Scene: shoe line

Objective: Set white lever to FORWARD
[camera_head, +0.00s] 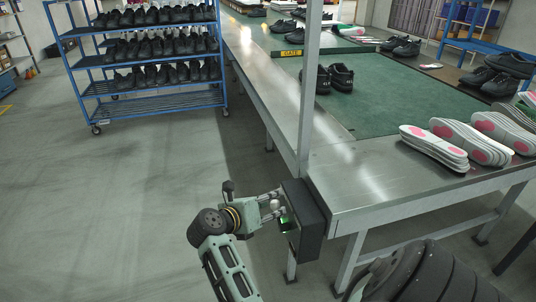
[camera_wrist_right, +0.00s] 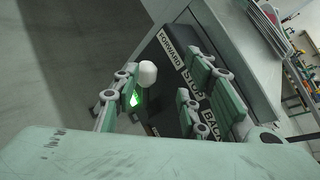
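The white lever shows its round knob (camera_wrist_right: 147,72) in the right wrist view, in front of a dark control box (camera_wrist_right: 168,62) labelled FORWARD, STOP and BACK. The knob stands near the FORWARD and STOP end, but I cannot tell its exact setting. My right gripper (camera_wrist_right: 160,86) is open, with fingers on both sides of the knob. The knob is close to the left finger; contact is unclear. In the head view, my right gripper (camera_head: 271,206) is at the box (camera_head: 305,222) on the table's corner. My left gripper is not in view.
A green light (camera_wrist_right: 135,98) glows beside the lever. The metal conveyor table (camera_head: 350,190) carries soles (camera_head: 433,148) and black shoes (camera_head: 341,77). A post rises near the box. A blue shoe rack (camera_head: 150,96) stands at the back left. The floor at left is clear.

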